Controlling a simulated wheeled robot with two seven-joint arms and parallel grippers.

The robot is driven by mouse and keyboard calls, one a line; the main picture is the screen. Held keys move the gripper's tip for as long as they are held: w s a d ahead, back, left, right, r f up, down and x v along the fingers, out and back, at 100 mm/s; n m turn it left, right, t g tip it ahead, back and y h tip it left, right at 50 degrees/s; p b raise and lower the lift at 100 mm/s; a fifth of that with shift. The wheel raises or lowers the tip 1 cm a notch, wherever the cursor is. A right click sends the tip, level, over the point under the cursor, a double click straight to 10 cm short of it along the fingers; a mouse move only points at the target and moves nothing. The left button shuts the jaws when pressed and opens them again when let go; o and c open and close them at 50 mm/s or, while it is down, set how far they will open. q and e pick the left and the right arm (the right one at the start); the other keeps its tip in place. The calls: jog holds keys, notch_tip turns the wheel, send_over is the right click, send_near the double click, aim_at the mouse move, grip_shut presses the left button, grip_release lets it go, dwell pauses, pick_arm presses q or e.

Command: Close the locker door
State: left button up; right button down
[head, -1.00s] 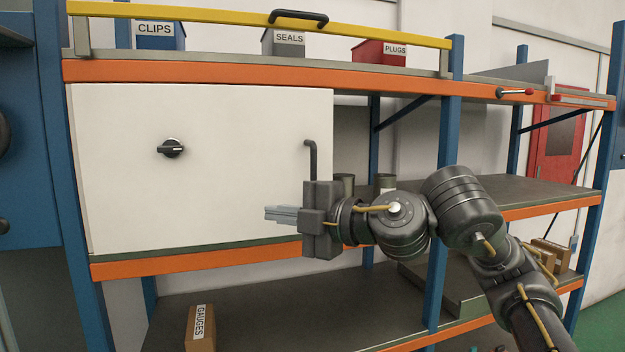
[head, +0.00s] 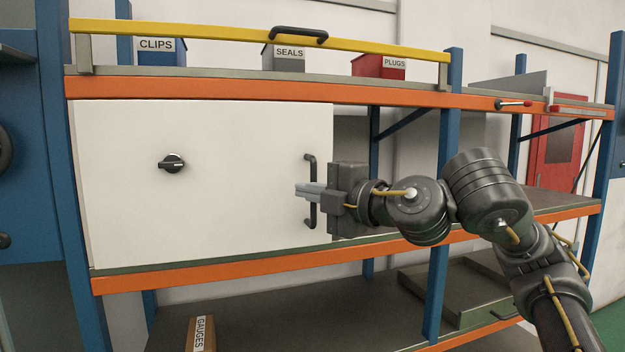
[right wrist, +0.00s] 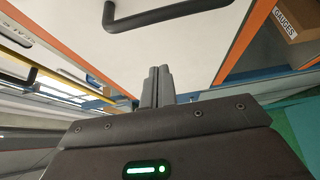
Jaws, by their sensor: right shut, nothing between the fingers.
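The white locker door (head: 200,220) fills the left part of the shelf bay and looks flush or nearly flush with the orange beams; I cannot tell if a small gap is left. It has a black knob (head: 172,163) and a black vertical bar handle (head: 311,165) near its right edge. My right gripper (head: 298,190) is shut and empty, its fingers overlapping the handle in the head view. In the right wrist view the fingers (right wrist: 157,85) point toward the door, apart from the handle (right wrist: 155,17). My left gripper is not in view.
Bins marked CLIPS (head: 162,55), SEALS (head: 284,62) and PLUGS (head: 379,66) stand on the shelf above, behind a yellow bar (head: 210,34). A GAUGES box (head: 202,332) sits on the lower shelf. A blue post (head: 446,150) stands behind my right arm.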

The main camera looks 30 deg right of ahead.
jog(key=shift+w+d+p, duration=0.35)
jog(key=shift+w+d, duration=0.35)
jog(key=shift+w, duration=0.15)
jog(key=shift+w+d+p, duration=0.35)
jog(key=shift+w+d, duration=0.3)
jog(key=shift+w, duration=0.2)
